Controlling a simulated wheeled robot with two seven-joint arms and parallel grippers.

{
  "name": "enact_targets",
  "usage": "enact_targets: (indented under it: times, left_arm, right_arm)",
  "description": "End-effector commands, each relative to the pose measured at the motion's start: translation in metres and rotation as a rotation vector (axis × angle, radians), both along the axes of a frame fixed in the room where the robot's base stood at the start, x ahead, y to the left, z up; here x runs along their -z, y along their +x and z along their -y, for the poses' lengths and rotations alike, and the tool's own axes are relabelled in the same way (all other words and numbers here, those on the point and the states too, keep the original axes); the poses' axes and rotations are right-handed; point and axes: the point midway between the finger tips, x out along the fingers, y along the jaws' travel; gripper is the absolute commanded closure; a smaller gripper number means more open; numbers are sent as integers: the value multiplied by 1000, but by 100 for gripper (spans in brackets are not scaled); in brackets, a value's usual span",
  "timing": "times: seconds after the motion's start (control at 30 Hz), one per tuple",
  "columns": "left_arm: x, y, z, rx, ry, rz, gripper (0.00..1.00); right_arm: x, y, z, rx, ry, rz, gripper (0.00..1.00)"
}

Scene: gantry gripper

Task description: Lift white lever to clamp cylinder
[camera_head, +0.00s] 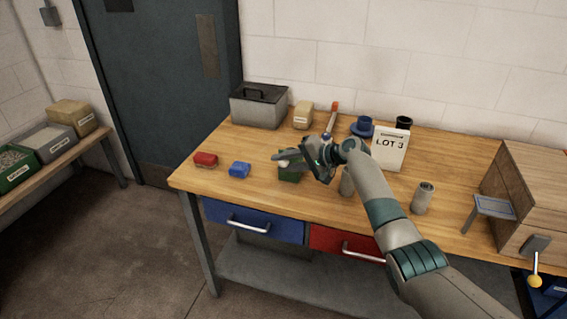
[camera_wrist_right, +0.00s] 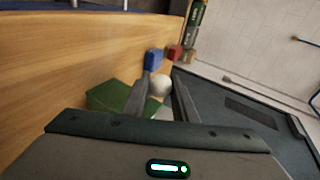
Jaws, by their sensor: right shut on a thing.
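A green block (camera_head: 289,175) sits on the workbench, partly hidden under my right gripper (camera_head: 282,157). A white round knob (camera_head: 284,163) shows at the fingers, just above the block. In the right wrist view the knob (camera_wrist_right: 160,85) is between the two fingers of the right gripper (camera_wrist_right: 163,82), which is shut on it. The green block (camera_wrist_right: 112,97) lies beside and below the fingers there. The lever's shaft and any clamp are hidden. One grey cylinder (camera_head: 423,198) stands upright at the right. Another (camera_head: 346,184) is partly behind my right arm. My left gripper is not in view.
A blue block (camera_head: 240,170) and a red block (camera_head: 206,160) lie left of the green block. A grey toolbox (camera_head: 258,108), a LOT 3 sign (camera_head: 390,150) and blue cup (camera_head: 362,126) stand behind. A wooden box (camera_head: 530,190) fills the right end.

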Motion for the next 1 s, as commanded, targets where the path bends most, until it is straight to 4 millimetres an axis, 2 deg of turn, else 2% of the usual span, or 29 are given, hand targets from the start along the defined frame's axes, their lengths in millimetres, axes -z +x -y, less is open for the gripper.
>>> enact_targets:
  times: [0.03,0.1,0.57,0.83,1.0]
  left_arm:
    - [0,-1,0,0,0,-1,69]
    - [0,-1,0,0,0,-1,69]
    - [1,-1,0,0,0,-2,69]
    - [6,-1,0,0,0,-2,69]
    - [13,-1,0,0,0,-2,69]
  right_arm:
    - [-2,1,0,1,1,3,68]
    - [-2,1,0,1,1,3,56]
    - [-2,-1,4,1,0,3,56]
    - [-11,-11,22,0,-1,3,56]
    - [-22,-22,45,2,-2,5,56]
